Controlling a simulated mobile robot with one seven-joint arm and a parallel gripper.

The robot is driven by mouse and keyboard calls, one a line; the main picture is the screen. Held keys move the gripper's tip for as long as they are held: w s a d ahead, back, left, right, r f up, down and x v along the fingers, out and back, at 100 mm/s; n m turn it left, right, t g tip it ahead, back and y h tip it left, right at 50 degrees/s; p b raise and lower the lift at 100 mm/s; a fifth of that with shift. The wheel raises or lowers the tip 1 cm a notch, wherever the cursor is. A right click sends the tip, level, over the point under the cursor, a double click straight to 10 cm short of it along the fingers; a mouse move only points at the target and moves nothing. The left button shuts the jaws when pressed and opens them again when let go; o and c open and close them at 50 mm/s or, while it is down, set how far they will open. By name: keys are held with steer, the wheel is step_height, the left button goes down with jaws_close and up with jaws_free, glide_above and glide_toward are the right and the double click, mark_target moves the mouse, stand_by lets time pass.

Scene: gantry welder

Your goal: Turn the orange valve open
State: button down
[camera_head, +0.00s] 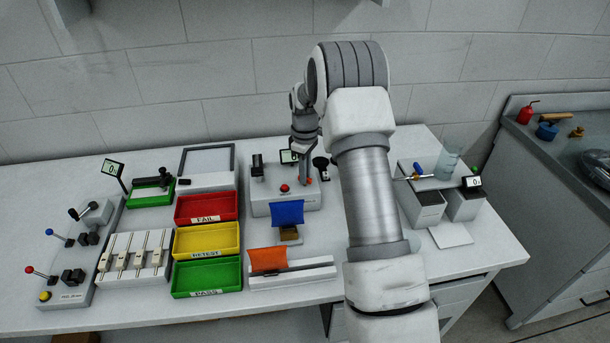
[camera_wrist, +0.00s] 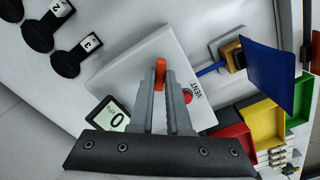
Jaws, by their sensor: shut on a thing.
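The orange valve (camera_wrist: 160,72) shows in the wrist view as a short bar handle on a pale box (camera_wrist: 140,68). My gripper (camera_wrist: 162,80) is shut on it, with the two grey fingers on either side of the handle. The box carries a red button (camera_wrist: 186,97), the word VENT and a display (camera_wrist: 108,116) reading 0. In the head view, the box (camera_head: 262,207) stands towards the back of the bench, and my arm reaches over it.
A blue flap (camera_head: 288,213) stands just in front of the box. Red (camera_head: 238,206), yellow (camera_head: 238,240) and green (camera_head: 238,277) trays lie to its left. Black numbered parts (camera_wrist: 70,62) show in the wrist view. A beaker (camera_head: 447,164) stands at right.

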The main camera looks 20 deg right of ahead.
steer(key=m, duration=0.5)
steer(key=shift+m+b, duration=0.3)
steer(key=shift+b, duration=0.1)
steer(key=m, duration=0.4)
steer(key=shift+m, duration=0.7)
steer(key=c, duration=0.9)
jaws_free()
steer(key=shift+r, duration=8.75)
